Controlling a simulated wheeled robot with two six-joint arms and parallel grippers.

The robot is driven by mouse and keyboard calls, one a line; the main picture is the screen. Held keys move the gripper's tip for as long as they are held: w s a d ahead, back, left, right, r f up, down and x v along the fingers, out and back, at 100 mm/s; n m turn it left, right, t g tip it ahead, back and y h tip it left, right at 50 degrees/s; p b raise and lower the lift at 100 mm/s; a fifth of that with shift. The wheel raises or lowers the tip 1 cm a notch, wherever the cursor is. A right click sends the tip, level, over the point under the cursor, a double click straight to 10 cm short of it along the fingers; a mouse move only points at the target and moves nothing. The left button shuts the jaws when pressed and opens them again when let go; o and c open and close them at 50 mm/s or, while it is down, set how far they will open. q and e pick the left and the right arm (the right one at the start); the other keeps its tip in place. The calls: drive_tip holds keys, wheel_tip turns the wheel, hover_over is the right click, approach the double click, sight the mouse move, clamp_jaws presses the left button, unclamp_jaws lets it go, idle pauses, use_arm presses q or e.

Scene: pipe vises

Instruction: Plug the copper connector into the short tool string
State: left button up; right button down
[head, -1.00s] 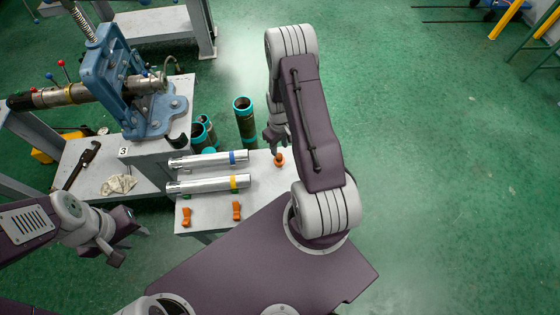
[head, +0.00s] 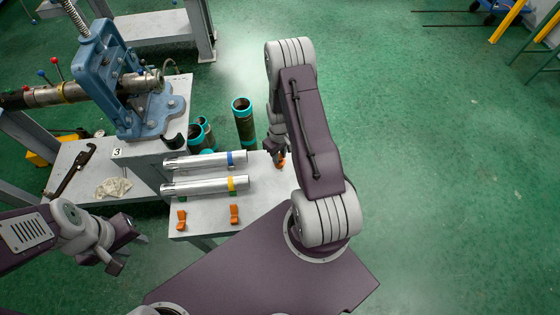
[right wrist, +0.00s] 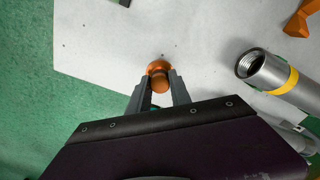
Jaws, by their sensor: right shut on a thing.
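The copper connector (head: 281,162) stands at the right end of the small table. My right gripper (head: 277,154) is shut on it; in the right wrist view the fingertips (right wrist: 159,92) pinch the connector (right wrist: 159,70) from both sides. Two chrome tool tubes lie side by side on the table, one with a blue band (head: 205,160) and one with a yellow band (head: 205,185); I cannot tell which is called short. The yellow-banded tube's open threaded end (right wrist: 252,64) faces the connector's side. My left gripper (head: 127,250) is open and empty, left of the table.
A blue pipe vise (head: 110,80) holds a long pipe (head: 45,95) on a bench at the left. Teal-collared pipes (head: 243,122) stand behind the table. Two orange pieces (head: 234,213) (head: 182,219) sit at the table's front.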

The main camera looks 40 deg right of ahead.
sight(280, 156)
drive_tip(key=shift+r+p, duration=2.05)
drive_tip(key=shift+r, duration=0.5)
